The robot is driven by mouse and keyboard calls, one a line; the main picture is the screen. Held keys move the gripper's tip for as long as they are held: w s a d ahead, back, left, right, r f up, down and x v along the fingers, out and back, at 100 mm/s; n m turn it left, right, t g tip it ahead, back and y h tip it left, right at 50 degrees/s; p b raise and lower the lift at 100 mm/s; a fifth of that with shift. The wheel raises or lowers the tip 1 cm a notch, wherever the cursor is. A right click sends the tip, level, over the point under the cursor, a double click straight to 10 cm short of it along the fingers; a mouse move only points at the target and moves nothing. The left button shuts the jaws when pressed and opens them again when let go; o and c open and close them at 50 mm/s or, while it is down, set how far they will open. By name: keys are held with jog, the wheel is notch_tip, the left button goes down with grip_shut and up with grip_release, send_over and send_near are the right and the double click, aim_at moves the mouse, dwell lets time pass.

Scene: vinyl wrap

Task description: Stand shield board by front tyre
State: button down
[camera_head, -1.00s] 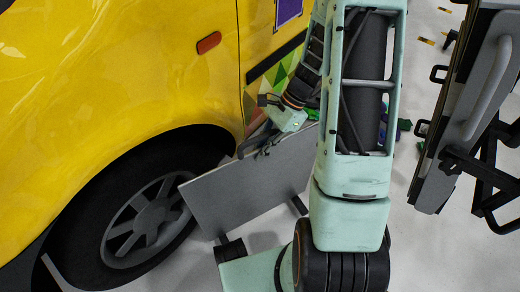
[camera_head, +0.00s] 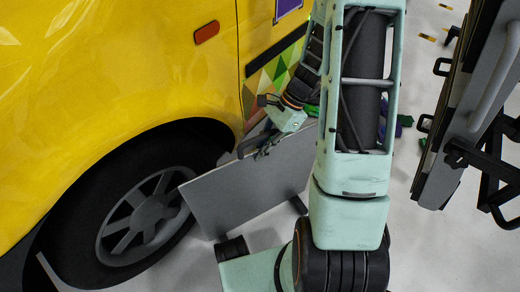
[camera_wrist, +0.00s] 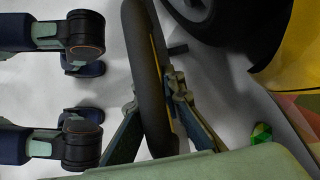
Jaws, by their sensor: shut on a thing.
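The shield board (camera_head: 245,185) is a flat grey panel with a dark handle at its top edge. It stands tilted in the picture beside the front tyre (camera_head: 75,225), its left corner overlapping the wheel in view. I cannot tell whether they touch. My gripper (camera_head: 264,148) is shut on the board at its top edge. In the wrist view my gripper's fingers (camera_wrist: 160,115) are on both sides of the dark board part (camera_wrist: 143,60), seen nearly edge-on. The tyre (camera_wrist: 205,12) shows at the top there.
The yellow vehicle (camera_head: 110,70) fills the left side, close to my gripper. A dark board-like cart (camera_head: 455,130) with black brackets stands at the right. Small green and purple things (camera_head: 402,121) lie on the floor behind my arm. Grey floor (camera_head: 400,240) is clear at the lower right.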

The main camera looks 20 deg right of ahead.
jog(key=shift+f, duration=0.4)
jog(key=c, duration=2)
grip_release()
jog(key=shift+o, duration=0.2)
jog(key=shift+b, duration=0.3)
